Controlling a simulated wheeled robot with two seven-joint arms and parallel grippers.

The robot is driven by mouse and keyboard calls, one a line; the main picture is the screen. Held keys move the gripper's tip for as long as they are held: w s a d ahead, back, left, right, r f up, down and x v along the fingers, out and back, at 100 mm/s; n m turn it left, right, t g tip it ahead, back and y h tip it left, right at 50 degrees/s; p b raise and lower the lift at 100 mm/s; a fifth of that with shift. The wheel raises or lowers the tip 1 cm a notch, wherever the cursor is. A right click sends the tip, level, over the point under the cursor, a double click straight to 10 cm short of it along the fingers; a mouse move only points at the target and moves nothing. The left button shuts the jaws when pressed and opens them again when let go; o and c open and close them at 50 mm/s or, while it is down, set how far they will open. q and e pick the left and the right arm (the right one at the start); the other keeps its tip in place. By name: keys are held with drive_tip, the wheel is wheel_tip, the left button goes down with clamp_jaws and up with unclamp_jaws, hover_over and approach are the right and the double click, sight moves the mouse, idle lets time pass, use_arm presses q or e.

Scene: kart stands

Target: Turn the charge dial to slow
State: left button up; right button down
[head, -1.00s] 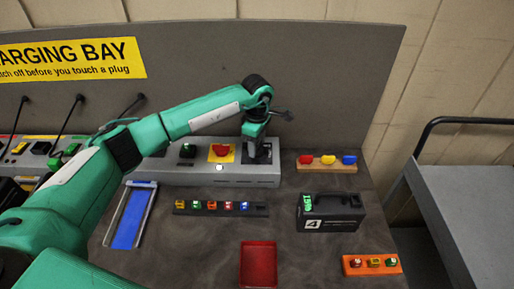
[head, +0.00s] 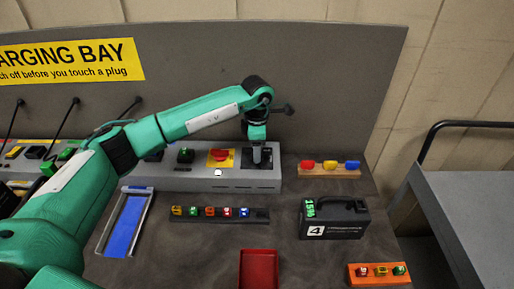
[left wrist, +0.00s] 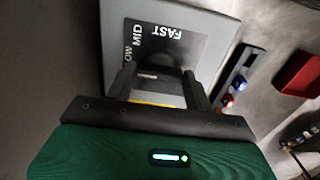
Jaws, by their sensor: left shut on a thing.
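The charge dial's black plate (head: 248,163) is at the right end of the grey console. In the left wrist view the plate (left wrist: 187,47) reads FAST, MID and a partly hidden word ending in OW. My left gripper (head: 260,160) points down onto this plate. In the left wrist view its two fingers (left wrist: 165,88) straddle the dial's knob, shut on it. The knob is mostly hidden between the fingers, so I cannot tell which mark it points to. My right gripper is not in view.
A red switch on a yellow plate (head: 220,155) sits just left of the dial. In front are a coloured-block rack (head: 262,215), a black case (head: 335,222) and a red tray (head: 258,268). A grey back panel (head: 330,80) rises behind the console.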

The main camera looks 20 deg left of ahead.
use_arm(q)
drive_tip(key=o, duration=1)
drive_tip(key=shift+r, duration=0.15)
